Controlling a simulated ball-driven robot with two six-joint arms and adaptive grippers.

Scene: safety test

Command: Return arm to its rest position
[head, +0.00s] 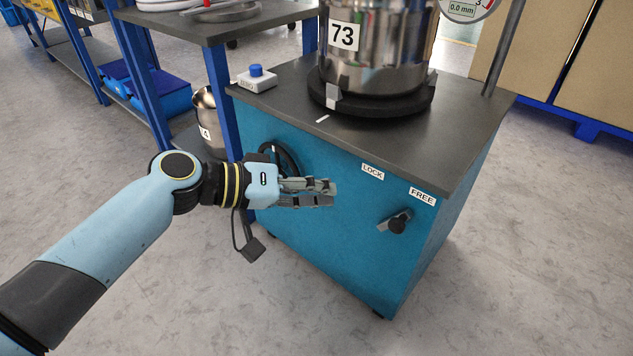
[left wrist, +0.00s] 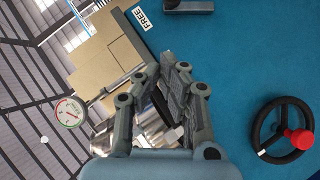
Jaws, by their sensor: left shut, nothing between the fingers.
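My left arm comes in from the left in the head view. Its gripper (head: 332,192) is shut and empty, in front of the blue cabinet front (head: 345,235). A grey lever with a dark knob (head: 397,222) is on the cabinet to the right of the fingertips, apart from them, below the LOCK label (head: 372,172) and FREE label (head: 422,196). In the left wrist view the closed fingers (left wrist: 168,65) hold nothing. A black handwheel with a red knob (left wrist: 283,130) is on the blue panel to their right. My right gripper is not in view.
A steel pot marked 73 (head: 375,45) stands on a black base on the cabinet top (head: 290,100). A white box with a blue button (head: 257,78) sits beside it. A steel bucket (head: 207,115) and blue-legged shelving are at left. Floor in front is clear.

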